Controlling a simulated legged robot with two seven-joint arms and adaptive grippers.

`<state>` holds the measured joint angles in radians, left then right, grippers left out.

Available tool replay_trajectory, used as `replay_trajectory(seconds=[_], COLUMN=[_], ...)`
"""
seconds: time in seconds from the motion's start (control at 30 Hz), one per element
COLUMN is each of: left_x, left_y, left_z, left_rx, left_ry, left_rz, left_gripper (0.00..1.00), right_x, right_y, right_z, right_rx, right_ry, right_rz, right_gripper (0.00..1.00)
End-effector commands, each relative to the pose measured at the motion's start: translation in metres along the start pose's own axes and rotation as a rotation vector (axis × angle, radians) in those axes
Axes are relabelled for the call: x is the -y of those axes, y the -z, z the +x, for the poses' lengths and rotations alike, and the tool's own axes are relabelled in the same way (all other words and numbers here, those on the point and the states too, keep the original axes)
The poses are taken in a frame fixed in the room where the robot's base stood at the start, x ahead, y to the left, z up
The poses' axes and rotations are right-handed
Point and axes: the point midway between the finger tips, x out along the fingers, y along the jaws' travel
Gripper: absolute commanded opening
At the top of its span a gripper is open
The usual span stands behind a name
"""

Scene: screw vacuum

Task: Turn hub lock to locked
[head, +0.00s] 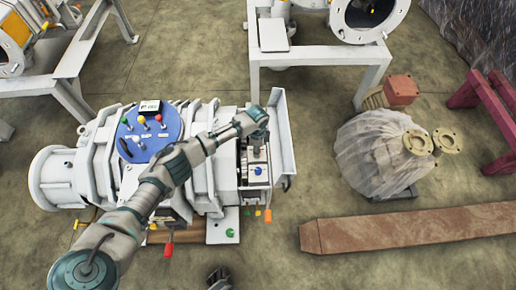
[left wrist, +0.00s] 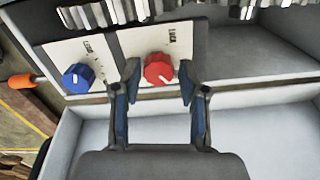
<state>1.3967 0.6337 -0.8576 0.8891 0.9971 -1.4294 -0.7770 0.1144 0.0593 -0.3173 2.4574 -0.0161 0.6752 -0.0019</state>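A red knob (left wrist: 159,69) with a white pointer mark sits on a pale panel (left wrist: 126,50) in the left wrist view. A blue knob (left wrist: 77,77) is to its left. My left gripper (left wrist: 160,78) is open, one finger on each side of the red knob; contact is not clear. In the head view my left gripper (head: 255,122) is over the right end of the white machine (head: 205,165). My right gripper (head: 220,279) shows only partly at the bottom edge.
A blue round panel (head: 150,130) with coloured levers is on the machine. A white upright plate (head: 284,130) stands right of my left gripper. A wrapped round part (head: 375,150) and a rusty beam (head: 420,228) lie to the right. Open floor lies between.

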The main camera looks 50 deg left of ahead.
Motion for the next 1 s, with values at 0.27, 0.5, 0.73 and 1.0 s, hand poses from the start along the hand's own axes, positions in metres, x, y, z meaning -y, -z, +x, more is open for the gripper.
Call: replay_trajectory(seconds=[0.27, 0.5, 0.73, 1.0], left_x=[0.001, 0.001, 0.001, 0.002], left_y=[0.0, 0.001, 0.001, 0.001], left_z=[0.0, -0.001, -0.003, -0.003], left_rx=[0.0, -0.002, -0.005, -0.004], left_ry=[0.001, 0.003, 0.003, 0.003], left_rz=[-0.001, -0.046, -0.185, -0.432], left_gripper=[0.0, 0.0, 0.0, 0.0], right_x=[0.0, 0.0, 0.0, 0.0], right_y=[0.0, 0.003, 0.009, 0.013], right_z=[0.0, 0.003, 0.004, -0.001], right_rx=[0.0, -0.005, 0.008, 0.042], right_ry=[0.0, 0.0, -0.006, -0.018], right_rz=[0.0, 0.0, 0.002, 0.004], right_gripper=[0.4, 0.4, 0.4, 0.4])
